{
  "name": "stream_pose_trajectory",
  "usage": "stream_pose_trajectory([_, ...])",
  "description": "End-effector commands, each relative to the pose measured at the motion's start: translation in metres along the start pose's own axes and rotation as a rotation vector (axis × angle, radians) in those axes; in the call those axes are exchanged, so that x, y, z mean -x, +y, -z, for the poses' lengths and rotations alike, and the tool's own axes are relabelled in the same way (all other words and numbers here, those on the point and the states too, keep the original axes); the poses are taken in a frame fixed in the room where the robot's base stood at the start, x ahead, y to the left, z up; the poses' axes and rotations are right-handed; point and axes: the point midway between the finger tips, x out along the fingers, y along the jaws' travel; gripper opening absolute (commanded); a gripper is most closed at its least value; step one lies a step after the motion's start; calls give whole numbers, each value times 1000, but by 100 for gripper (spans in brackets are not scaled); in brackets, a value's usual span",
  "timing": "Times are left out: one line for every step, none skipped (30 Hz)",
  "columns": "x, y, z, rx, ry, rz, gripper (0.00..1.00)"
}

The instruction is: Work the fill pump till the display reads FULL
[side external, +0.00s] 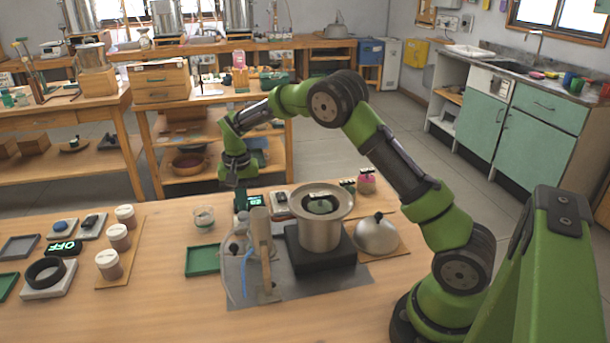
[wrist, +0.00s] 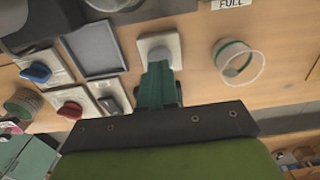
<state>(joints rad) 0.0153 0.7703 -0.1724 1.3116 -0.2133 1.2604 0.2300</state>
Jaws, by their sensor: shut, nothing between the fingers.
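In the wrist view my gripper (wrist: 158,72) has its teal fingers together and empty. They overlap a round grey knob (wrist: 157,46) on a pale square plate, which looks like the fill pump; I cannot tell whether they touch it. In the side view my gripper (side external: 236,182) points down at the table's far edge, just behind a small display (side external: 256,201) with green characters too small to read. A white label reading FULL (wrist: 232,3) shows at the top of the wrist view; I cannot tell whether it is a display or a printed card.
A clear cup (side external: 203,218) stands left of the display, with a green tray (side external: 203,260) in front. A metal boiler (side external: 320,232) stands right, beside a domed lid (side external: 376,236). The wrist view shows a grey tray (wrist: 95,50), a blue switch (wrist: 37,72) and a red switch (wrist: 70,110).

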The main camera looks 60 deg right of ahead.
Motion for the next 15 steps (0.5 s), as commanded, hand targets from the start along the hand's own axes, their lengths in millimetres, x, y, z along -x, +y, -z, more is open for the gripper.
stream_pose_trajectory([0,0,0,0,0,0,0])
stream_pose_trajectory([0,0,0,0,0,0,0])
stream_pose_trajectory([0,0,0,0,0,0,0])
stream_pose_trajectory([-1,0,0,0,0,0,0])
stream_pose_trajectory([-2,0,0,0,0,0,0])
stream_pose_trajectory([-3,0,0,0,-1,0,0])
stream_pose_trajectory([-5,0,0,0,-1,0,0])
stream_pose_trajectory([-6,0,0,0,-1,-1,0])
stream_pose_trajectory([-8,0,0,0,-2,-1,0])
stream_pose_trajectory([-9,0,0,0,-2,-1,0])
stream_pose_trajectory([-10,0,0,0,-2,-1,0])
stream_pose_trajectory([-12,0,0,0,-2,-1,0])
stream_pose_trajectory([-13,0,0,1,-1,-1,0])
stream_pose_trajectory([-14,0,0,1,-1,0,0])
stream_pose_trajectory([-16,0,0,1,0,0,0])
